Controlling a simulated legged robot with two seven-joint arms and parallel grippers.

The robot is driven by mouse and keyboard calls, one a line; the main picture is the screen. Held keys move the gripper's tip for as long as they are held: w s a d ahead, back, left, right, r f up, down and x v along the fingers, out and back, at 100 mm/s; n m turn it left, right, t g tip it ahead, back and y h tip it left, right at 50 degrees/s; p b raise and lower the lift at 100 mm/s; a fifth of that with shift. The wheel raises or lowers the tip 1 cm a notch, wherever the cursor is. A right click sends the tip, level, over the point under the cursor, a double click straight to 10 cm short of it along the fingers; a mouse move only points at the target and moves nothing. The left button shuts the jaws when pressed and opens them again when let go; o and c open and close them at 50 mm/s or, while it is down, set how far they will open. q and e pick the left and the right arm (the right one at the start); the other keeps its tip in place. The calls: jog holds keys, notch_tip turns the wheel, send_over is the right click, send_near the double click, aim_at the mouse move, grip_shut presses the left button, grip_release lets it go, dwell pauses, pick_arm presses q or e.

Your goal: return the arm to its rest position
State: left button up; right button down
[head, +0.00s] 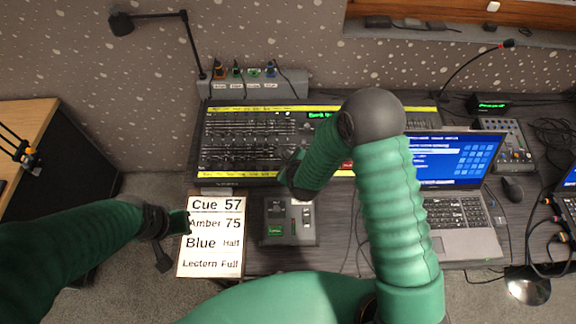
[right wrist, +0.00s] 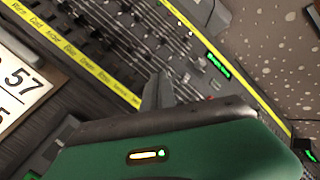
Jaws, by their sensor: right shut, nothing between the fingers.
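My right arm is bent over the desk, its elbow high in front of the lighting console (head: 250,140). My right gripper (head: 288,177) points down-left at the console's front edge, mostly hidden behind its wrist. In the right wrist view its dark fingers (right wrist: 157,92) are together and empty, over the console (right wrist: 125,45) with its rows of faders and yellow label strip. Whether they touch it I cannot tell. My left gripper (head: 184,223) is beside the left edge of the cue card (head: 212,262); its finger gap is not clear.
A small grey control box (head: 290,236) sits right of the card. An open laptop (head: 455,180), a mouse (head: 512,188) and a small mixer (head: 505,145) stand at the right. A desk lamp (head: 190,45) and a gooseneck microphone (head: 470,70) rise behind.

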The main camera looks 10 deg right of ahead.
jog(key=s+d+r+n+g, duration=0.3)
jog(key=s+r+n, duration=0.3)
jog(key=s+n, duration=0.5)
jog(key=s+d+r+n+g, duration=0.4)
jog(key=s+n, duration=0.7)
jog(key=n, duration=0.4)
jog(key=shift+s+d+r+n+g, duration=0.3)
jog(key=shift+d+r+n, duration=0.15)
jog(key=shift+r, duration=0.5)
jog(key=shift+w, duration=0.15)
